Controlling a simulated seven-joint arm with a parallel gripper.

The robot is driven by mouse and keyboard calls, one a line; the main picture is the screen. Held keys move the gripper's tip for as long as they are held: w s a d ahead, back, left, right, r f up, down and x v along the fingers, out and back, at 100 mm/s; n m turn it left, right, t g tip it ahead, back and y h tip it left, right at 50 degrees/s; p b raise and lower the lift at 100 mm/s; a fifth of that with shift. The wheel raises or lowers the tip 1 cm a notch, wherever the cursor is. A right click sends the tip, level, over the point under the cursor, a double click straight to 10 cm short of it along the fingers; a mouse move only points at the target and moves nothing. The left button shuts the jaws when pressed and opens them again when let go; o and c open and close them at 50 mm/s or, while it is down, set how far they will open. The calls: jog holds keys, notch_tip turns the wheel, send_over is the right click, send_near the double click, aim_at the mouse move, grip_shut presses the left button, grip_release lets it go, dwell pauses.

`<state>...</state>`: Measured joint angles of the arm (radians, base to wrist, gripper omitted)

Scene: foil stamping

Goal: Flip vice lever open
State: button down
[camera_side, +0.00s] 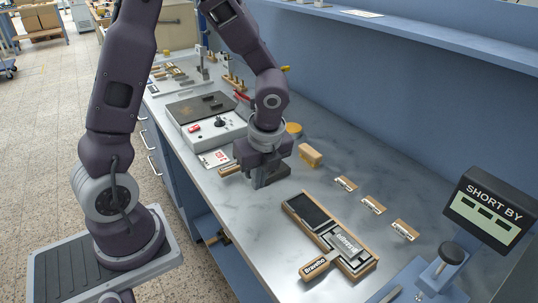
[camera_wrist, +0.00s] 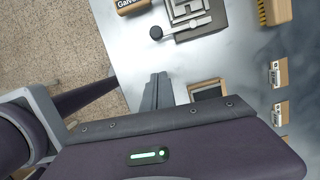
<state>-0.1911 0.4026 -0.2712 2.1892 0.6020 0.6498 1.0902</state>
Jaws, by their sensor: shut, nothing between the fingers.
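In the wrist view the grey vice (camera_wrist: 190,14) sits at the top, with its slotted metal jaws partly cut off by the frame edge. Its lever (camera_wrist: 183,26) lies across the near side and ends in a black knob (camera_wrist: 156,32) at the left. My gripper (camera_wrist: 158,78) is shut and empty, with its fingers below the knob in the picture and apart from it. In the side view my gripper (camera_side: 268,182) hangs over the bench, and my wrist hides the vice and lever.
A wooden-handled piece (camera_side: 230,170) lies left of my gripper and a wooden brush (camera_side: 310,155) right of it. A wooden tray (camera_side: 312,270) lies in front, with several labelled wooden blocks (camera_side: 373,204) beside it. A display (camera_side: 490,212) stands at right.

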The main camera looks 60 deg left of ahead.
jog(key=v, duration=0.8)
jog(key=shift+r, duration=0.35)
jog(key=shift+s, duration=0.15)
jog(key=s+d+r+n+t+h, duration=0.1)
jog(key=s+r+n, duration=0.3)
jog(key=n, duration=0.5)
jog(key=s+d+r+n+t+h, duration=0.1)
jog(key=s+d+r+n+t, duration=0.2)
jog(key=s+n, duration=0.6)
jog(key=shift+s+r+n+t+h, duration=0.3)
jog(key=shift+r+n+t+h, duration=0.15)
jog(key=shift+r+t, duration=0.25)
